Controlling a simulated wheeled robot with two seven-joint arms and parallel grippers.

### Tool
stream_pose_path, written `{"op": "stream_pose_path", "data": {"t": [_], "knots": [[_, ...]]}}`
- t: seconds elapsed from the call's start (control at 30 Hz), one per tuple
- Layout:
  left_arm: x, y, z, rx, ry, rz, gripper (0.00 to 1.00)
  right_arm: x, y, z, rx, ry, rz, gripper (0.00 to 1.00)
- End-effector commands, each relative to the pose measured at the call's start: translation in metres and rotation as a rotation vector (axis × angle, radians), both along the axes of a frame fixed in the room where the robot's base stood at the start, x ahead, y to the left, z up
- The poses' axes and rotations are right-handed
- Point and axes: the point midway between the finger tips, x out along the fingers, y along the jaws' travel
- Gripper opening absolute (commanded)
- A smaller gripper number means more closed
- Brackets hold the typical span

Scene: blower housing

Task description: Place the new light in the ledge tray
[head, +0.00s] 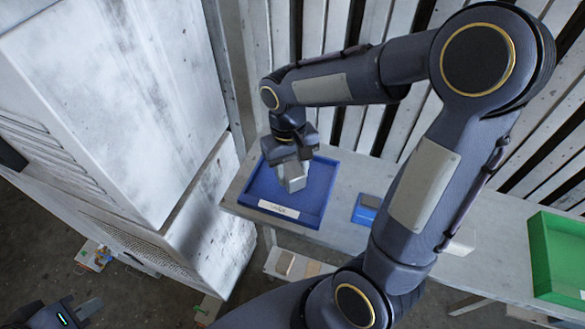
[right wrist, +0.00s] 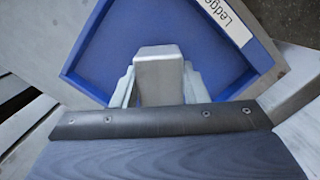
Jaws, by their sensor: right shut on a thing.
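The blue ledge tray (head: 322,190) sits at the left end of the grey ledge, with a white label on its near edge. Its blue floor and the label's "Ledge" lettering also show in the right wrist view (right wrist: 97,62). My right gripper (head: 291,166) is over the tray, pointing down, shut on a silver-grey block, seemingly the new light (head: 293,183). The block also shows between the fingers in the right wrist view (right wrist: 158,78). I cannot tell whether its underside touches the tray floor. My left gripper (head: 82,312) is low at the left edge, its fingers only partly visible.
A small blue box with a grey item (head: 365,209) stands right of the tray. A green bin (head: 558,256) is at the ledge's right. A large white cabinet (head: 120,100) stands close on the left. Slatted wall behind. A low shelf (head: 285,264) holds small items.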

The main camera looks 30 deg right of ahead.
Motion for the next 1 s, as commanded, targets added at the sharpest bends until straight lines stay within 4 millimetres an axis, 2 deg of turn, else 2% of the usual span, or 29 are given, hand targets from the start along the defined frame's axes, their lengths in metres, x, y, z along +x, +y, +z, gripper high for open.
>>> {"op": "stream_pose_path", "data": {"t": [0.23, 0.27, 0.4, 0.67, 0.77, 0.87, 1.0], "knots": [[0.0, 0.0, -0.004, 0.0, 0.0, 0.0, 0.0, 0.0, 0.0, -0.005, 0.0, 0.0, 0.0, 0.15], [0.0, 0.0, -0.003, 0.0, 0.0, 0.0, 0.0, 0.0, 0.0, -0.003, 0.0, 0.0, 0.0, 0.44], [0.0, 0.0, -0.002, 0.0, 0.0, 0.0, 0.0, 0.0, 0.0, -0.003, 0.0, 0.0, 0.0, 0.61], [0.0, 0.0, -0.002, 0.0, 0.0, 0.0, 0.0, 0.0, 0.0, -0.002, 0.0, 0.0, 0.0, 0.61], [0.0, 0.0, 0.002, 0.0, 0.0, 0.0, 0.0, 0.0, 0.0, 0.004, 0.0, -0.001, 0.0, 0.61], [0.0, 0.0, 0.0, 0.0, 0.0, 0.0, 0.0, 0.004, 0.0, 0.015, 0.0, -0.005, 0.0, 0.61], [0.0, 0.0, 0.001, 0.0, 0.0, 0.0, 0.0, 0.008, 0.0, 0.044, 0.001, -0.007, -0.001, 0.61]]}}
